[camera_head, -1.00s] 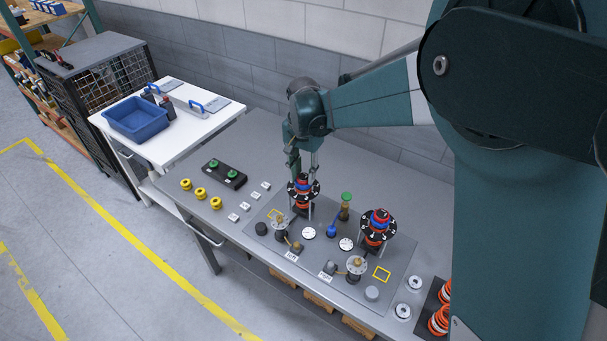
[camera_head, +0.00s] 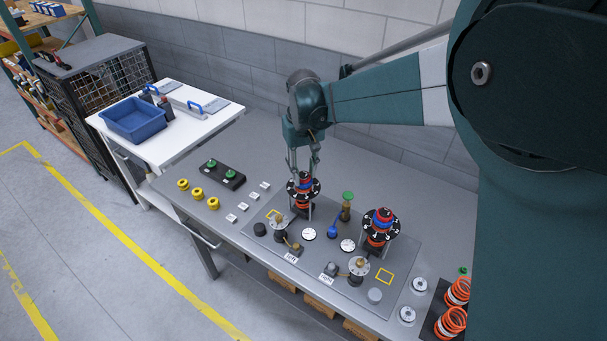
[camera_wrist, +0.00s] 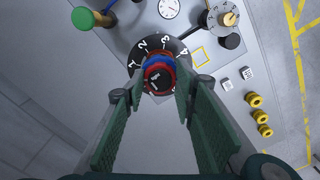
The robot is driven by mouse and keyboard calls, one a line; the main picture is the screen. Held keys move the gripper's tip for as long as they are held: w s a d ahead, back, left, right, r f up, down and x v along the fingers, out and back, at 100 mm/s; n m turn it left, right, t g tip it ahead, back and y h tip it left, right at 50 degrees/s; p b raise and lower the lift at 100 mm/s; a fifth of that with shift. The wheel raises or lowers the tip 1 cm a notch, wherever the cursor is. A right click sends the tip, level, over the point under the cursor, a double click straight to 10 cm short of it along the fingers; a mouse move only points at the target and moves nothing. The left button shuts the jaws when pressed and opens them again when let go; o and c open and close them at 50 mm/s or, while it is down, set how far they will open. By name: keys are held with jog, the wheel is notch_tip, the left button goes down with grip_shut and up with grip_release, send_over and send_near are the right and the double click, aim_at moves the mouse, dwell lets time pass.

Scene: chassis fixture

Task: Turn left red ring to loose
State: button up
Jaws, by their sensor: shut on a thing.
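The left stack stands on the grey fixture plate (camera_head: 262,228). It has a black numbered dial (camera_head: 292,192) with red and blue rings above it and an orange spring below. In the wrist view the red ring (camera_wrist: 154,86) sits with blue beside it above the dial (camera_wrist: 143,47). My gripper (camera_head: 304,174) points down at the top of this stack. Its two green fingers are on either side of the red ring, shut on it; the exact contact is partly hidden. The gripper also shows in the wrist view (camera_wrist: 158,92).
A similar right stack (camera_head: 381,224) stands on the plate. Between the stacks are a green-topped post (camera_head: 348,197) and a blue knob (camera_head: 333,231). Gauges and valves are in front. Yellow rings (camera_head: 198,193) lie on the left tabletop, and a wall rises behind.

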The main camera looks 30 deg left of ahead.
jog(key=n+b, duration=0.1)
jog(key=n, duration=0.2)
jog(key=shift+n, duration=0.4)
jog(key=shift+n+b, duration=0.3)
jog(key=shift+n, duration=1.4)
jog(key=o, duration=0.9)
jog(key=shift+r, duration=0.1)
jog(key=shift+r, duration=5.95)
